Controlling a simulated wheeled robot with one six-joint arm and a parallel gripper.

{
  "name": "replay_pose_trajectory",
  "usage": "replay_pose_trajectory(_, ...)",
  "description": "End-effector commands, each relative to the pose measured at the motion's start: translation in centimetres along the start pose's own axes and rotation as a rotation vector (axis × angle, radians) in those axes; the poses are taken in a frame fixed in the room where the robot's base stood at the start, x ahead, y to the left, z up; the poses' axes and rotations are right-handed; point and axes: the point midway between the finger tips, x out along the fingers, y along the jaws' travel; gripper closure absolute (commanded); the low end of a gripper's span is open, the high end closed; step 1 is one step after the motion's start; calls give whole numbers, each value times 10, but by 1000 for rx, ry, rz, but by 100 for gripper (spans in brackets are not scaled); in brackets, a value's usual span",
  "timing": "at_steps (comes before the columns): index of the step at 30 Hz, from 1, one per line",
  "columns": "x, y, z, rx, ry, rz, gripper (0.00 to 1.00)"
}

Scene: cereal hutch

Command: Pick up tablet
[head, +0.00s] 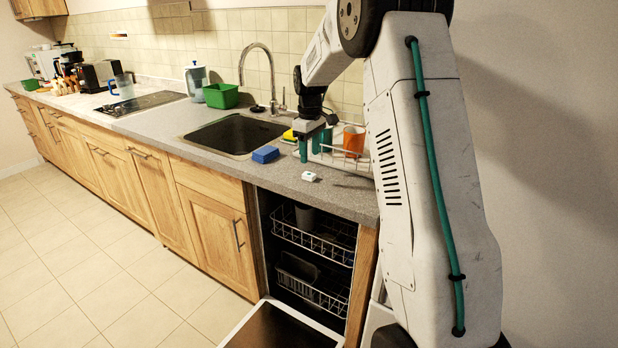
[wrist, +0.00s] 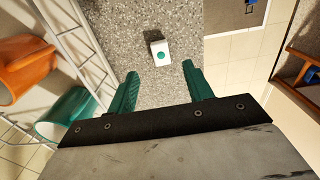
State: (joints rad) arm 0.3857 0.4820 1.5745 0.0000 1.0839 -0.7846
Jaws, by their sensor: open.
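The tablet (head: 309,176) is a small white block lying on the grey speckled counter near its front edge, right of the sink. In the wrist view the tablet (wrist: 160,52) shows a round green spot on top and lies ahead of the fingertips, roughly centred between them. My gripper (head: 314,150) is above the counter, behind the tablet in the head view. Its two green fingers (wrist: 160,78) are apart with nothing between them. The tablet is fully visible and not touched.
A white wire dish rack with an orange cup (head: 353,140) stands behind my gripper. A blue sponge (head: 265,154) lies by the sink (head: 233,136). Below the counter, the open dishwasher (head: 312,250) shows wire racks, with its door (head: 280,328) lowered. The counter around the tablet is clear.

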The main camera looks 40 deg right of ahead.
Motion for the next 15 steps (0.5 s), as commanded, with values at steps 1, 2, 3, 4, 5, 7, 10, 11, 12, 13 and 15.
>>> replay_pose_trajectory(1, 6, 0, 0, 0, -2, -2, 49)
replay_pose_trajectory(2, 10, -1, 0, 0, -2, -2, 49)
replay_pose_trajectory(3, 14, -1, 0, 1, -2, -2, 49)
replay_pose_trajectory(4, 17, -1, 0, 1, -2, -2, 49)
replay_pose_trajectory(5, 20, -1, 0, 1, -2, -2, 49)
replay_pose_trajectory(7, 24, -1, 0, 1, -2, -2, 49)
replay_pose_trajectory(10, 36, -1, -1, 2, -2, -2, 49)
replay_pose_trajectory(11, 41, -1, -2, 2, -3, -3, 49)
replay_pose_trajectory(12, 48, -1, -2, 2, -3, -3, 49)
replay_pose_trajectory(13, 53, -1, -2, 2, -3, -3, 49)
replay_pose_trajectory(15, 63, -1, -2, 2, -2, -2, 49)
